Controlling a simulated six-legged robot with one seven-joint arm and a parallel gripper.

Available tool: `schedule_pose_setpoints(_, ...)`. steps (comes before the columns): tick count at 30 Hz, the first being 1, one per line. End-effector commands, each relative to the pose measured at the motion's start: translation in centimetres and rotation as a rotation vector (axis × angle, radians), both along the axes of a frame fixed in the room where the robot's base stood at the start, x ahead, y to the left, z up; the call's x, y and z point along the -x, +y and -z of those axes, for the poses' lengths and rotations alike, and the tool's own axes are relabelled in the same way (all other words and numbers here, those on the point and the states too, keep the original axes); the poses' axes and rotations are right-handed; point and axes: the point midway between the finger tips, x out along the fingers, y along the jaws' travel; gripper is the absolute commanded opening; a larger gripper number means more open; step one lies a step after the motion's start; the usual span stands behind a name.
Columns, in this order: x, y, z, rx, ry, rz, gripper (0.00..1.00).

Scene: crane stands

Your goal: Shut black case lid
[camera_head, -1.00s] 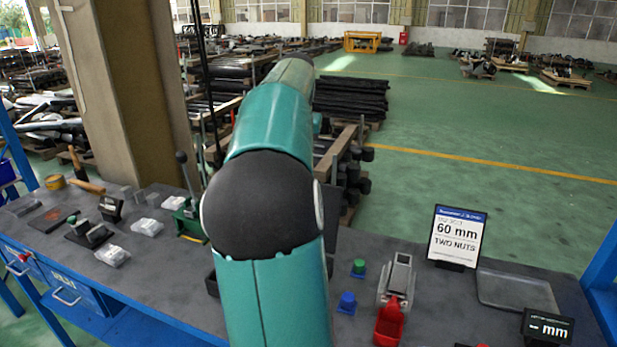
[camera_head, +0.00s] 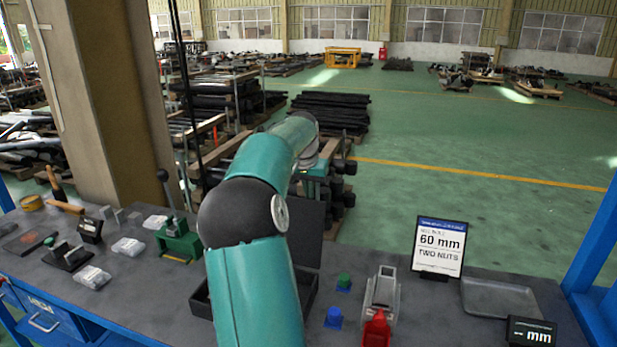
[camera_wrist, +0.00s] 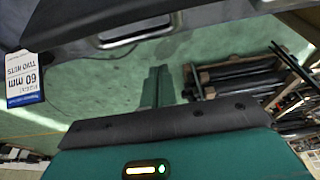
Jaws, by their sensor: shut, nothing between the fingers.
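The black case (camera_head: 311,287) stands on the bench in the head view, mostly hidden behind my arm, with a front-left part and its right wall showing. Its lid (camera_head: 309,236) is open and stands upright at the back; only its right part shows. My teal arm reaches over the case and away beyond the bench. My gripper is hidden behind the arm in the head view, and no fingers can be made out in the wrist view. The case cannot be made out in the wrist view.
Right of the case are a green-topped block (camera_head: 344,282), a blue block (camera_head: 334,317), a metal fixture (camera_head: 382,290) and a red part (camera_head: 377,330). A sign (camera_head: 439,246) and grey tray (camera_head: 512,297) stand farther right. A green press (camera_head: 178,240) stands left.

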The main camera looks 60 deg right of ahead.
Motion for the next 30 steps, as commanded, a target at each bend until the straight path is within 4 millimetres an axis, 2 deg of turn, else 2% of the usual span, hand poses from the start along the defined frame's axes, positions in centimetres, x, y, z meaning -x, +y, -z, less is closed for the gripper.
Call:
schedule_pose_setpoints(3,0.1,1.8,-0.6,0.005,-0.007,-0.004,0.00)
schedule_pose_setpoints(9,0.4,3.2,-0.6,0.005,-0.005,-0.004,0.00)
schedule_pose_setpoints(30,0.5,3.6,-1.0,0.046,-0.011,-0.004,0.00)
